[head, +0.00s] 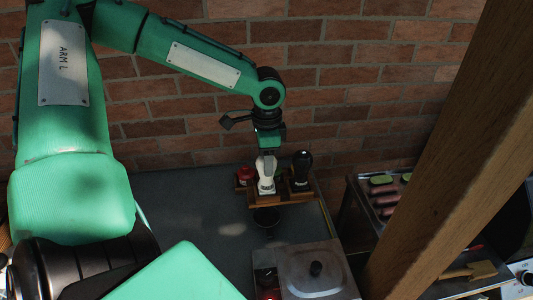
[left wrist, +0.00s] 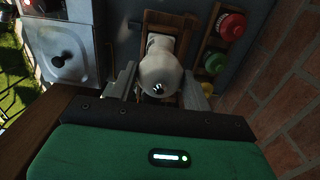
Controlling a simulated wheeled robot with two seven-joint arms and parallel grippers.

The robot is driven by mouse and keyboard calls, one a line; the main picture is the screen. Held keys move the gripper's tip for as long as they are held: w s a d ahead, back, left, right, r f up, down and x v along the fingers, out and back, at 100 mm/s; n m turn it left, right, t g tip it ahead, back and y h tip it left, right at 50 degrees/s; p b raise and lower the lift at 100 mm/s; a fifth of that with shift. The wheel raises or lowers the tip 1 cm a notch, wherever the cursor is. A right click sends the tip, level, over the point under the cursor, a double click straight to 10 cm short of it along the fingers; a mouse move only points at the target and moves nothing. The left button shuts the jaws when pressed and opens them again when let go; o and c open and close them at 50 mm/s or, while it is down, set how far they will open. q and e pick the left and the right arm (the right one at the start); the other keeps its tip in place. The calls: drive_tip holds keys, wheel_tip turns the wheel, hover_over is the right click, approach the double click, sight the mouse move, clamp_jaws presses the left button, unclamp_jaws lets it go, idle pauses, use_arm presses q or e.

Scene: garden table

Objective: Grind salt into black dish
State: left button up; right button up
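A white grinder (head: 266,178) stands upright in a wooden rack in the head view. A black grinder (head: 301,169) stands to its right. My left gripper (head: 266,150) is directly above the white grinder, pointing down. In the left wrist view, its two fingers (left wrist: 160,82) are spread on either side of the white grinder's rounded top (left wrist: 160,68); it looks open, and contact is hard to tell. The black dish (head: 266,217) sits on the dark table just in front of the rack. My right gripper is not in view.
The wooden rack (head: 291,198) also holds a red-topped container (head: 244,175). Red, green and yellow tops show beside it in the left wrist view (left wrist: 231,25). A metal lidded box (head: 315,270) stands in front. A brick wall (head: 330,75) is close behind; a wooden post (head: 450,150) rises at right.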

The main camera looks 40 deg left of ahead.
use_arm(q)
drive_tip(key=c, duration=0.3)
drive_tip(key=n, duration=0.7)
